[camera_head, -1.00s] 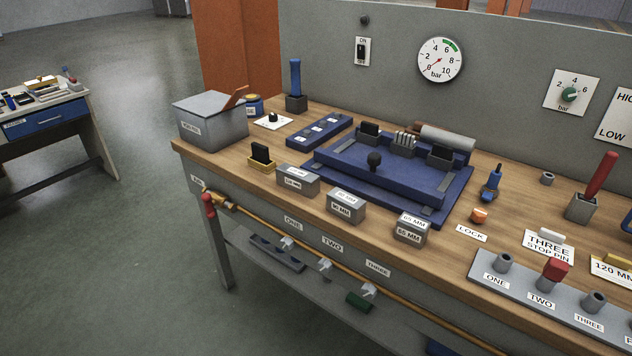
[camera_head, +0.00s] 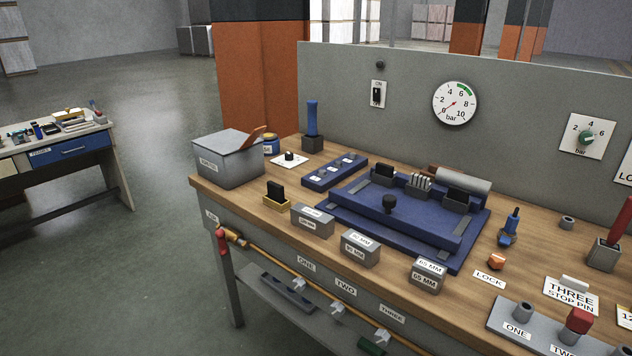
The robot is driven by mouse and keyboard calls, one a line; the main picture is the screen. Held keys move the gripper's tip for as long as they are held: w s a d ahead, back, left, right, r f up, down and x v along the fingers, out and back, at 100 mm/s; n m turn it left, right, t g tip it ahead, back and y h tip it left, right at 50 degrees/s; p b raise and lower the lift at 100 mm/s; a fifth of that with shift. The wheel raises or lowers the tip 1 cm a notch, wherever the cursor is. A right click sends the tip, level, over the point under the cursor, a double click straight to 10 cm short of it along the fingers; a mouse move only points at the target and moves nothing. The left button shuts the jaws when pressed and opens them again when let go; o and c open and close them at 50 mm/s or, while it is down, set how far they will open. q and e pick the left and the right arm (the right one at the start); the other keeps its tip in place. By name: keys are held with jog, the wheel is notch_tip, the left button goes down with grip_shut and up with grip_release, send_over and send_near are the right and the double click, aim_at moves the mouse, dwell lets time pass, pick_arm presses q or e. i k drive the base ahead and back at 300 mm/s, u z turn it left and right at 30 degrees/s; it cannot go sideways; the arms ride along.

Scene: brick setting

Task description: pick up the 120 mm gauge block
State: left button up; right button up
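Three grey gauge blocks stand in a row near the front edge of the workbench. The left block (camera_head: 312,221) has a label too small to read surely; it may say 120 MM. The middle block (camera_head: 360,249) seems to read 90 MM. The right block (camera_head: 428,276) seems to read 65 MM. A white card (camera_head: 624,318) at the right edge is cut off and shows only "12". Neither of my grippers is in view.
A blue fixture (camera_head: 395,215) lies behind the blocks. A grey lidded box (camera_head: 228,160) and a yellow holder (camera_head: 276,202) with a black piece stand left. A grey rail (camera_head: 535,338) with posts is at front right. An orange pipe (camera_head: 290,269) runs along the bench front.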

aim_at(320, 223)
jog(key=u, duration=1.25)
jog(key=i, duration=1.2)
jog(key=z, duration=3.05)
